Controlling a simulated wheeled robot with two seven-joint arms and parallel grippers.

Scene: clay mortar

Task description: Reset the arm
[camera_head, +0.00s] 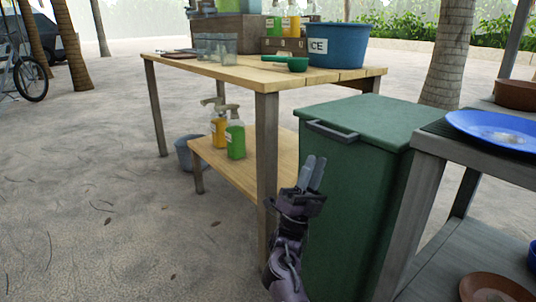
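My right gripper (313,160) is raised in front of the green bin, with its forearm coming up from the bottom edge. Its two grey fingers point up, with a narrow gap between their tips and nothing between them. The gripper overlaps the bin's left side in the picture; I cannot tell how far it is from the bin. My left arm and gripper are not in view.
The green lidded bin (345,210) stands beside the wooden table (215,72), which bears a blue ice bucket (338,46) and a green scoop (297,64). A grey shelf (428,149) with a blue plate (495,130) is at right.

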